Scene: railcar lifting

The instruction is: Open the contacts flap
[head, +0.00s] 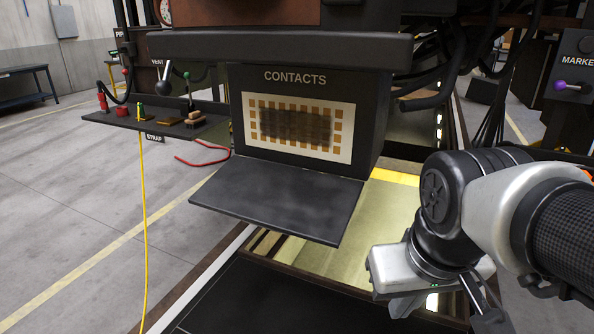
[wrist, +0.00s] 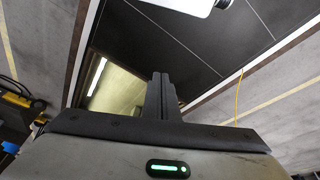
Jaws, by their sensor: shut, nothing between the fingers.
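The contacts flap (head: 280,200) is a dark flat panel below the box marked CONTACTS (head: 309,78). It stands open, folded down and out from the box's lower front edge. The contact plate (head: 298,127) behind it is exposed, with rows of copper-coloured pads and a dark smudge across the middle. My gripper (wrist: 160,78) is shut and empty in the wrist view, its fingers together. In the head view my arm is at the lower right, with the hand to the right of the flap and apart from it. The flap is not clearly visible in the wrist view.
A dark shelf (head: 120,121) with small tools and fittings juts out left of the box. A yellow cord (head: 143,220) hangs from it. A dark beam (head: 280,48) runs above the box. Black cables hang at the upper right. The floor at left is mostly clear.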

